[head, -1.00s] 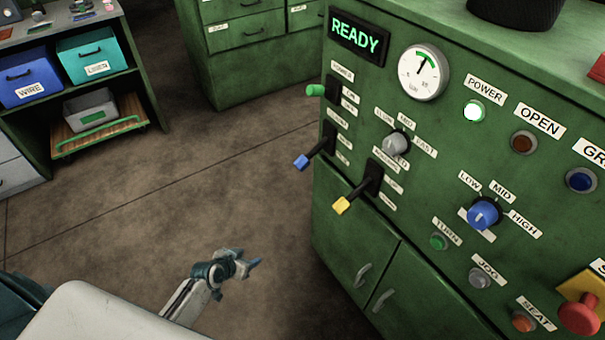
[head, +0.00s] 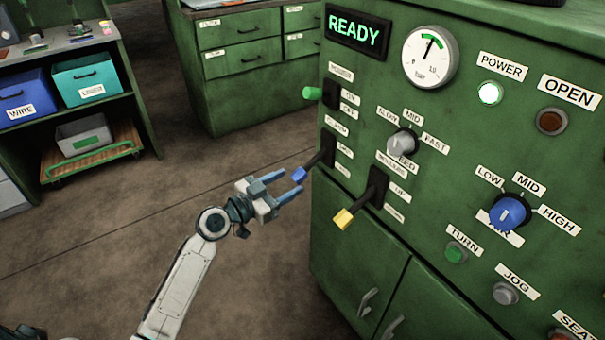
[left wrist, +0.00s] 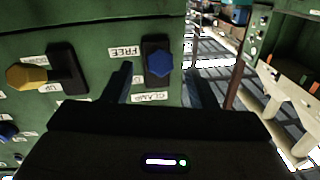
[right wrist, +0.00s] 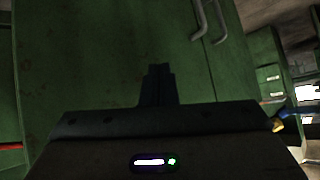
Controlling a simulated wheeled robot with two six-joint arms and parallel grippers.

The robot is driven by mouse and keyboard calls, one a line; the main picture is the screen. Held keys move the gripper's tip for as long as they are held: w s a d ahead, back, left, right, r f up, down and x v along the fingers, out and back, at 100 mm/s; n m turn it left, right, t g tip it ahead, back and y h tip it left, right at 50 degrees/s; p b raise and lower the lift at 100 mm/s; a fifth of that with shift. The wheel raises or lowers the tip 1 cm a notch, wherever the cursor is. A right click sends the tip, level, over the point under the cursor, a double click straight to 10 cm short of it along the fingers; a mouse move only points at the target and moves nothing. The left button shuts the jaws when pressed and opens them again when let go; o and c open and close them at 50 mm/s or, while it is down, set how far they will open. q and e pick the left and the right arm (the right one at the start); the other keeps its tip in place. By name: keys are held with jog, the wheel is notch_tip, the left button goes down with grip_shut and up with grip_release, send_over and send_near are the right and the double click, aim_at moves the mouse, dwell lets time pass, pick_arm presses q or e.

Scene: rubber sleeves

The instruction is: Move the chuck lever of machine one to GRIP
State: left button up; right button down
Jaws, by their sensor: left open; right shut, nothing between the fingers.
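The green machine front (head: 450,190) carries a blue-tipped lever (head: 301,175), a yellow-tipped lever (head: 343,218) and a green-tipped lever (head: 313,93). Their small labels are hard to read in the head view. In the left wrist view, labels near the blue lever (left wrist: 159,62) seem to read FREE and CLAMP; I see no readable GRIP label there. My left gripper (head: 293,183) is open at the blue tip, which shows between its fingers in the left wrist view; contact cannot be told. My right gripper (right wrist: 158,85) is shut and empty before green panels, outside the head view.
The yellow lever stands close beside the blue one. A grey knob (head: 401,143), a blue knob (head: 508,212), a gauge (head: 430,57) and a READY display (head: 357,32) are on the same panel. Open floor (head: 130,220) lies left; shelves with a blue bin (head: 28,95) stand behind.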

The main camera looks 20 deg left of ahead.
aim_at(303, 175)
pick_arm(q)
jog(key=x, duration=0.6)
jog(key=shift+f, duration=0.1)
grip_shut()
